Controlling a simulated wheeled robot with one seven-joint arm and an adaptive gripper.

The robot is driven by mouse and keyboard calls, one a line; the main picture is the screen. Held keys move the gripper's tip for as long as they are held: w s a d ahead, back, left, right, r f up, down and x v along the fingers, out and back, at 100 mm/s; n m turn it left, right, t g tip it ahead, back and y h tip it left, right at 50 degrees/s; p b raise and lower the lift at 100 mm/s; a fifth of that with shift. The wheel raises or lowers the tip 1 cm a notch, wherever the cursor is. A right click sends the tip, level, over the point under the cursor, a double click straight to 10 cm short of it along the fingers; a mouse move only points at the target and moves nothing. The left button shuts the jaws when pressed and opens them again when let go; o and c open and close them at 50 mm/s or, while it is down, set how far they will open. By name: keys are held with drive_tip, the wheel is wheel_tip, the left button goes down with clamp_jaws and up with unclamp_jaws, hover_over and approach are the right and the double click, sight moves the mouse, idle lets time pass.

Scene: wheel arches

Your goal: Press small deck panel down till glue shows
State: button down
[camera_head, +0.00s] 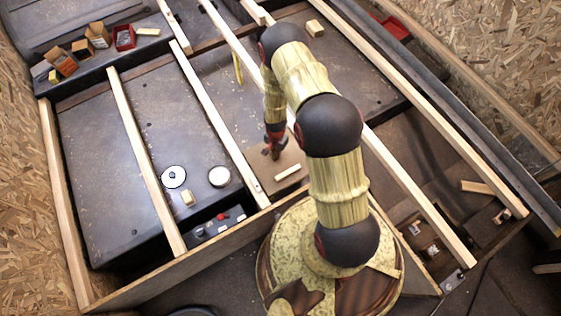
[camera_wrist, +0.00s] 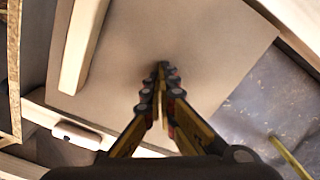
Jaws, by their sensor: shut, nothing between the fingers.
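The small deck panel (camera_head: 292,158) is a flat brown board between two long pale battens. In the wrist view the panel (camera_wrist: 215,55) fills most of the upper middle, with a straight edge at right against a dark grey floor. A short pale wood block (camera_head: 288,172) lies on the panel; it also shows in the wrist view (camera_wrist: 83,42). My gripper (camera_head: 273,155) points down over the panel, its fingers shut and empty. In the wrist view the fingertips (camera_wrist: 163,72) meet over the panel. I cannot tell whether they touch it. No glue is visible along the edges I see.
Long pale battens (camera_head: 215,120) run beside the panel. A yellow strip (camera_head: 238,68) stands near the far side. A white disc (camera_head: 173,177), a round white lid (camera_head: 219,176) and a small block (camera_head: 188,198) lie to the left. Small boxes (camera_head: 98,35) sit at the back left.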

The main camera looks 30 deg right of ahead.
drive_tip(key=shift+s, duration=0.1)
idle(0.3)
wheel_tip(320, 180, up, 8)
drive_tip(key=p, duration=0.5)
idle(0.6)
drive_tip(key=s+a+r+n+g, duration=0.2)
drive_tip(key=s+r+n+g, duration=0.15)
drive_tip(key=s, duration=0.45)
drive_tip(key=s+a+r+n+t, duration=0.2)
drive_tip(key=s+r+t, duration=0.1)
drive_tip(key=r, duration=1.6)
drive_tip(key=s+a+r+n+t, duration=0.3)
drive_tip(key=s+r, duration=0.1)
drive_tip(key=r, duration=1.4)
drive_tip(key=s+a+r+n+t, duration=0.3)
drive_tip(key=s+r, duration=0.1)
drive_tip(key=r, duration=1.5)
drive_tip(key=shift+s+r, duration=0.15)
drive_tip(key=shift+r, duration=0.15)
